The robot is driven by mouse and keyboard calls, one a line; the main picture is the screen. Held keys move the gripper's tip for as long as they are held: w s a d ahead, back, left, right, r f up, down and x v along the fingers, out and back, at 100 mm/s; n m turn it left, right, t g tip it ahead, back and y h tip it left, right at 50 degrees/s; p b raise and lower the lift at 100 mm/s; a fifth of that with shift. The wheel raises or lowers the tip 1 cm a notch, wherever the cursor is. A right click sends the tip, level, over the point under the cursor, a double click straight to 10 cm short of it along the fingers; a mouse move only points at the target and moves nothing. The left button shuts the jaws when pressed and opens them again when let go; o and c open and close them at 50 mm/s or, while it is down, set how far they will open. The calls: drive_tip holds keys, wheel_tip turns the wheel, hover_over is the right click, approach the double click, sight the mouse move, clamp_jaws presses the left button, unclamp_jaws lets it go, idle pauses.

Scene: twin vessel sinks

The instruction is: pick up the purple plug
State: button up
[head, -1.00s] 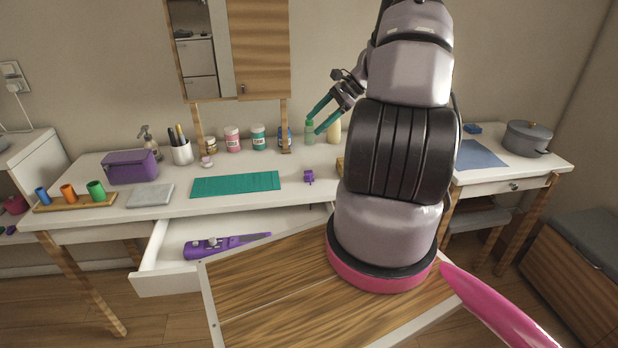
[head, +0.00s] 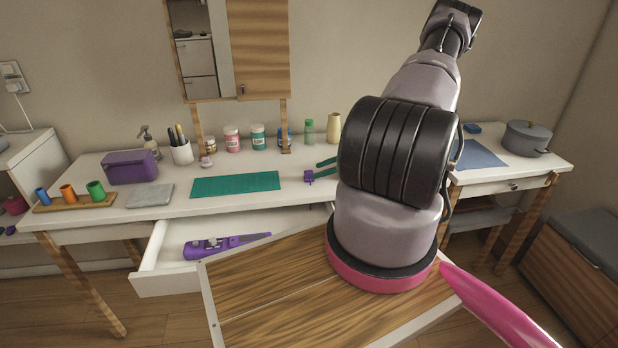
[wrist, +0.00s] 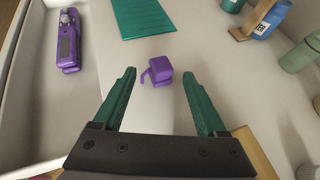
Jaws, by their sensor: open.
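The purple plug (head: 309,177) is a small block on the white tabletop, right of the green mat. It also shows in the wrist view (wrist: 160,71), with a thin prong-like part on its left side. My gripper (head: 320,170) has green fingers and is low beside the plug in the head view, its base hidden behind my arm. In the wrist view the open fingers (wrist: 160,78) stand left and right of the plug, which lies between or just beyond their tips. No contact shows.
The green mat (head: 235,185) lies left of the plug. Jars and a green bottle (head: 309,132) stand behind. The open drawer (head: 160,262) below holds a purple tool (head: 215,246). A beige vase (head: 334,128) stands at the back.

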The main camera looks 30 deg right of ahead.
sight(310, 172)
drive_tip(key=x, duration=0.5)
drive_tip(key=shift+w, duration=0.2)
clamp_jaws()
drive_tip(key=shift+r, duration=0.1)
